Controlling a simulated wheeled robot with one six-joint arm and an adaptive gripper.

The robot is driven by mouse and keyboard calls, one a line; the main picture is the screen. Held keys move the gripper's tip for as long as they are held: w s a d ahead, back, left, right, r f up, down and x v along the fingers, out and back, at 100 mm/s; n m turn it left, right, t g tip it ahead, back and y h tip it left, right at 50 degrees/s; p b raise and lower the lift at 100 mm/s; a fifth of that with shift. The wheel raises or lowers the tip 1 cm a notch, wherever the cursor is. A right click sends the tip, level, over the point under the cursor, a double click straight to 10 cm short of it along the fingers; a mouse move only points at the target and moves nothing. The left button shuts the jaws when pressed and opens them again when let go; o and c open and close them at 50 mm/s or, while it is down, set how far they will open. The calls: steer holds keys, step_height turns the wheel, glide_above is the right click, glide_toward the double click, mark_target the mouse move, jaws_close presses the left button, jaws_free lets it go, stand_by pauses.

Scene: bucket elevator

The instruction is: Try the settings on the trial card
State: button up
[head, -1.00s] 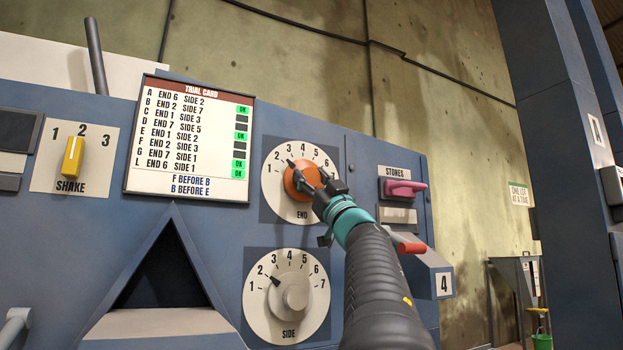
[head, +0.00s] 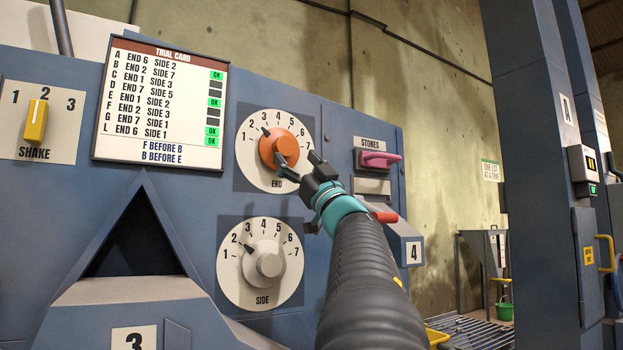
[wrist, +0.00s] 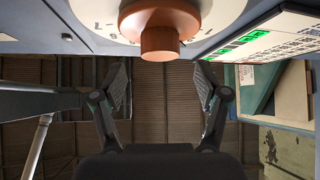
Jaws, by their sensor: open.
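The trial card (head: 160,102) lists END and SIDE settings; rows A, D, G and L show green OK, while B, C, E and F are dark. Notes read F before B, B before E. The END dial's orange knob (head: 278,150) has its pointer around 2 to 3; I cannot tell which. The grey SIDE knob (head: 267,262) points at about 2. My gripper (head: 299,165) is open and empty, just off the END knob's lower right. In the wrist view the orange knob (wrist: 160,25) lies above and beyond the spread fingers, not between them.
A yellow SHAKE knob (head: 36,121) points at 2. A pink STONES handle (head: 381,159) and a red lever (head: 385,217) sit right of the dials. A blue column (head: 525,160) stands right. A triangular opening (head: 135,240) is below the card.

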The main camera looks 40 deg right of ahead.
steer(key=v, duration=0.6)
steer(key=shift+s+f, duration=0.25)
